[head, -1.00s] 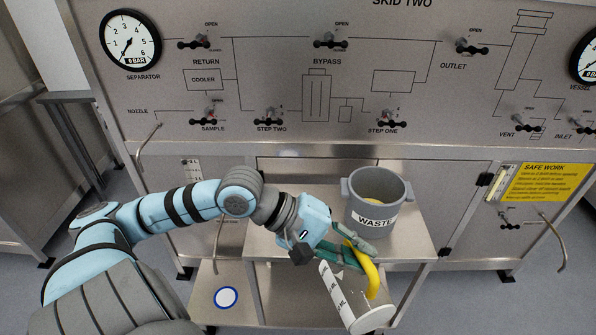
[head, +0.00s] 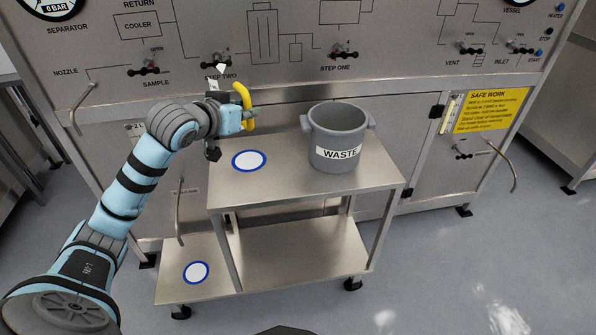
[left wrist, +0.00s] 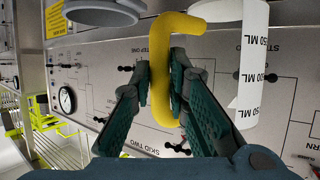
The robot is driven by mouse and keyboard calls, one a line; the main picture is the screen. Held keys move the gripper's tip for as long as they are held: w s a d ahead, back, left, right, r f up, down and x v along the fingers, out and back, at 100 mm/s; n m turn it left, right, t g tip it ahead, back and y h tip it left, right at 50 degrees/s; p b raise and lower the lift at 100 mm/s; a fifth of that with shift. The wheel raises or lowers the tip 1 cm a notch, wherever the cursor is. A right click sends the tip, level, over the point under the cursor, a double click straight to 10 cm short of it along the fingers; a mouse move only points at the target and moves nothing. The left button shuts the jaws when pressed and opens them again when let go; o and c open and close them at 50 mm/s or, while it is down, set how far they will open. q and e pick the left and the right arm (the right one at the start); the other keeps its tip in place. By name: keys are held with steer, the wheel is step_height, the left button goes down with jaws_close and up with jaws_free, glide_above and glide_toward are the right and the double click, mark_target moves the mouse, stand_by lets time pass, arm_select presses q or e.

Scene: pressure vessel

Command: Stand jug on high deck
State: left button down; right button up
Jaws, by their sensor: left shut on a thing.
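My left gripper (head: 246,119) is shut on the yellow handle (head: 243,97) of the jug and holds it in the air above the back left of the high deck (head: 290,186). In the head view the arm hides most of the jug. In the left wrist view the gripper (left wrist: 168,88) has the yellow handle (left wrist: 160,75) between its fingers, and the white jug body (left wrist: 253,65) with black ML marks is beside it. The high deck is the cart's upper steel shelf, with a blue-ringed white spot (head: 249,160) that is bare. My right gripper is not in view.
A grey WASTE bucket (head: 338,138) stands on the high deck, right of the spot. A low deck (head: 175,290) at lower left has another bare ringed spot (head: 196,272). The panel with valves (head: 335,50) rises behind the cart. The deck's front is clear.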

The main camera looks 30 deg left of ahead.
arm_select(q)
steer(key=f+b, duration=0.2)
steer(key=f, duration=0.4)
steer(key=f+b, duration=0.1)
steer(key=f, duration=0.6)
steer(key=f+b, duration=0.2)
steer(key=f, duration=0.5)
steer(key=shift+w+a+b, duration=0.3)
steer(key=shift+a, duration=0.05)
steer(key=c, duration=1.6)
jaws_free()
steer(key=shift+f, duration=0.1)
steer(key=shift+o, duration=0.2)
